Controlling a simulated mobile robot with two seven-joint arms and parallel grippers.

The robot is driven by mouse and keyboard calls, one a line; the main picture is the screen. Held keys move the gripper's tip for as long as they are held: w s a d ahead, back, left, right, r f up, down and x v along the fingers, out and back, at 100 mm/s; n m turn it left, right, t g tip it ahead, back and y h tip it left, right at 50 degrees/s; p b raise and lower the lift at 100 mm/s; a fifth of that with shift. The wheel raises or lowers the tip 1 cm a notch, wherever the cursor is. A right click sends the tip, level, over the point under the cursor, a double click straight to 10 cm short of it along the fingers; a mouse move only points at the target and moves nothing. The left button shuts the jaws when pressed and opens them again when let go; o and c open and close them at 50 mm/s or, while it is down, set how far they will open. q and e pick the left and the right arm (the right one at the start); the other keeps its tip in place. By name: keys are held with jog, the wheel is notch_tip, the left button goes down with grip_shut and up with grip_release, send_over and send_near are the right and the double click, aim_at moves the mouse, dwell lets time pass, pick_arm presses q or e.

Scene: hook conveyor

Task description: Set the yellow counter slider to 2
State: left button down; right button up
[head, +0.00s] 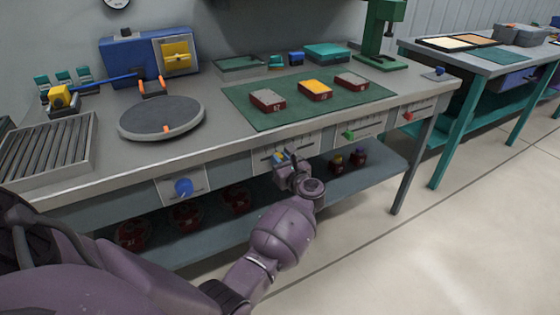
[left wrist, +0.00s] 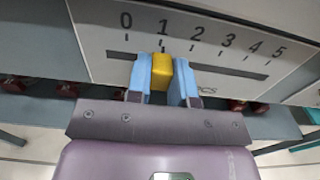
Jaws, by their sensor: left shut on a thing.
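The yellow counter slider (left wrist: 161,70) sits in the dark slot of a white scale panel (left wrist: 95,40) numbered 0 to 5. It stands at about the 1 mark. My left gripper (left wrist: 163,82) is shut on the slider, with a blue fingertip on each side of it. In the head view my left gripper (head: 281,157) reaches the panel on the front of the workbench, and the slider is mostly hidden by the fingers there. My right gripper is not in view.
A panel with a blue knob (head: 184,187) is to the left on the bench front. Panels with a green control (head: 349,134) and a red control (head: 408,116) are to the right. A lower shelf (head: 385,162) runs beneath. The floor in front is clear.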

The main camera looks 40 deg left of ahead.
pick_arm(q)
jog(key=shift+w+d+b, duration=0.25)
jog(key=shift+w+b, duration=0.05)
jog(key=shift+w, duration=0.3)
jog(key=shift+w+d+b, duration=0.25)
jog(key=shift+w, duration=0.35)
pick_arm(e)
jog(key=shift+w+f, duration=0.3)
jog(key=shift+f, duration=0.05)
pick_arm(q)
jog(key=c, duration=1)
grip_release()
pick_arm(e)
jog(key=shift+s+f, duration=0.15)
pick_arm(q)
jog(key=shift+d, duration=0.15)
